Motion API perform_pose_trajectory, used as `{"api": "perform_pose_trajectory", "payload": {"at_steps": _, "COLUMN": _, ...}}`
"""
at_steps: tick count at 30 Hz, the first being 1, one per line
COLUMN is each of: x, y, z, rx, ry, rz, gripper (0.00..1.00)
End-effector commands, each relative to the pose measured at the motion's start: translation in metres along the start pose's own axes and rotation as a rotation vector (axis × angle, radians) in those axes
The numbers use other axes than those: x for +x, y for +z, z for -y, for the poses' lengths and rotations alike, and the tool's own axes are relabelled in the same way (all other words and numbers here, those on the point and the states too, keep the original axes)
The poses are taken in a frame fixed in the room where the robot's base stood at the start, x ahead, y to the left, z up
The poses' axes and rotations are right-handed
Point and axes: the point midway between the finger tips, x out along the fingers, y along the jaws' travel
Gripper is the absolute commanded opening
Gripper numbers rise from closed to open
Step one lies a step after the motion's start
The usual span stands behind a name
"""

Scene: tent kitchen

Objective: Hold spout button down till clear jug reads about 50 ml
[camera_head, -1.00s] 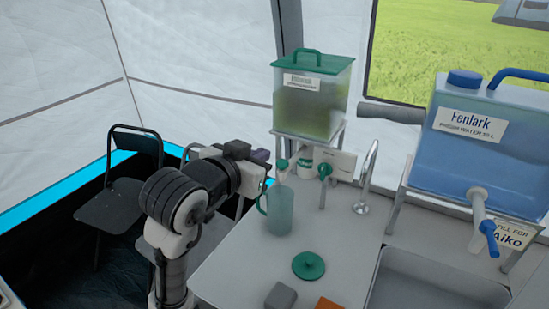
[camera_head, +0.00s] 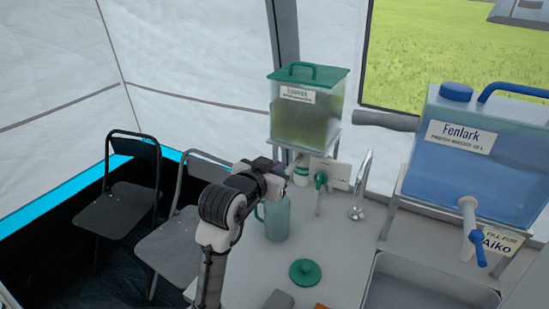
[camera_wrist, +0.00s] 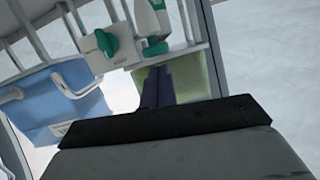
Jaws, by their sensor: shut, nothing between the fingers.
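The clear jug (camera_head: 275,218), tinted teal with a handle at its left, stands upright on the counter below the green-lidded tank (camera_head: 303,112). Its level and markings are too small to read. My gripper (camera_wrist: 157,86) shows two dark purple fingers closed together in the wrist view, pointing toward the tank's underside. In the head view my wrist is just above and left of the jug and hides the spout area over it. Contact with the button cannot be told.
A white bottle with a green label (camera_head: 301,172) stands beside the tap. A blue water container (camera_head: 478,150) with a blue-handled tap is at the right, above a sink (camera_head: 425,290). A green lid (camera_head: 306,272) lies on the counter (camera_head: 345,250). Folding chairs (camera_head: 125,205) stand left.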

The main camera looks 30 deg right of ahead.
Motion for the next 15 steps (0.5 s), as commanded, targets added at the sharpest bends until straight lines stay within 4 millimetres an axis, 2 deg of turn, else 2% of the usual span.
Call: {"api": "perform_pose_trajectory", "payload": {"at_steps": 15, "x": 0.0017, "y": 0.0077, "z": -0.0005, "rx": 0.000, "ry": 0.000, "rz": 0.000, "gripper": 0.00}}
